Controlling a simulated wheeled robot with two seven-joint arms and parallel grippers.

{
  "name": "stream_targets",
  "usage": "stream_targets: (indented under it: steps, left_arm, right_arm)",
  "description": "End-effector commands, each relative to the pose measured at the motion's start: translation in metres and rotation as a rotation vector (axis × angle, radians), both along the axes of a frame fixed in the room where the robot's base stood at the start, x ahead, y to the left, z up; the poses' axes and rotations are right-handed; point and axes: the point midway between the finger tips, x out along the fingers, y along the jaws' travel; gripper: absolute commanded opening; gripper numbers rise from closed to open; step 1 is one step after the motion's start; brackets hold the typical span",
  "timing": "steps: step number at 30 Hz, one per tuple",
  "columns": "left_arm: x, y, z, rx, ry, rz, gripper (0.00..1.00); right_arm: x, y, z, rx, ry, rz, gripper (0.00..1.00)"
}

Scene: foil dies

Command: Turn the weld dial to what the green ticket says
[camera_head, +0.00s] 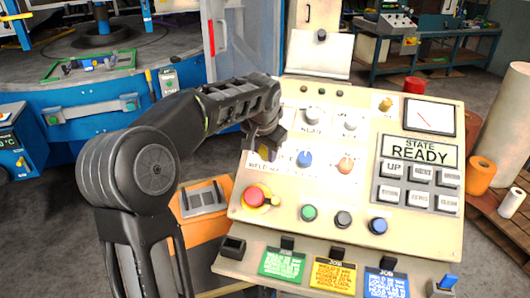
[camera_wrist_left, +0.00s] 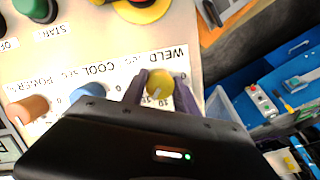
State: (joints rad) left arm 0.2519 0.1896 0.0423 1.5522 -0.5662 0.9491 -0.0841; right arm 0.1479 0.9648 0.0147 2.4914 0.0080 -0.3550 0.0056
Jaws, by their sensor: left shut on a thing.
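The weld dial is a yellow knob (camera_wrist_left: 160,83) under the "WELD" label in the left wrist view. A pale mark shows on its lower side, near the printed 10 and 15. My left gripper (camera_wrist_left: 163,92) is shut on this knob, one purple finger on each side. In the head view my left gripper (camera_head: 264,146) is at the panel's left side and hides the dial. The green ticket (camera_head: 282,263) stands at the panel's front left edge; its small text is too blurred to read. My right gripper is not in view.
The cream control panel (camera_head: 392,222) also bears a blue knob (camera_head: 304,158), an orange knob (camera_head: 346,165), a red stop button (camera_head: 254,196) and a "READY" display (camera_head: 420,150). A yellow ticket (camera_head: 335,276) and a blue ticket (camera_head: 386,284) stand beside the green one.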

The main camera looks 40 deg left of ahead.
Motion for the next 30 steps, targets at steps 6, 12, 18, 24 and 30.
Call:
stream_targets:
  steps: [6, 12, 18, 24, 30]
  left_arm:
    - [0.0006, -0.0002, 0.0009, 0.049, 0.014, -0.072, 0.00]
    - [0.0006, 0.0001, 0.0011, 0.062, 0.019, -0.093, 0.00]
    - [0.0006, 0.0000, 0.0012, 0.062, 0.019, -0.093, 0.00]
    - [0.0006, 0.0000, 0.0011, 0.061, 0.018, -0.093, 0.43]
    - [0.0003, -0.0001, 0.0005, 0.061, 0.020, -0.092, 0.57]
  right_arm:
    - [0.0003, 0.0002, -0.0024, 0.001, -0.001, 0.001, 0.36]
    - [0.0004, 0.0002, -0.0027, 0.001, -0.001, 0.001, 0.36]
    - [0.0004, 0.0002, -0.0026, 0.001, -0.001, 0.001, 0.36]
    - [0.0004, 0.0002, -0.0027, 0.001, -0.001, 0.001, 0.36]
    - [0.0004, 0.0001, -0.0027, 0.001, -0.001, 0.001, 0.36]
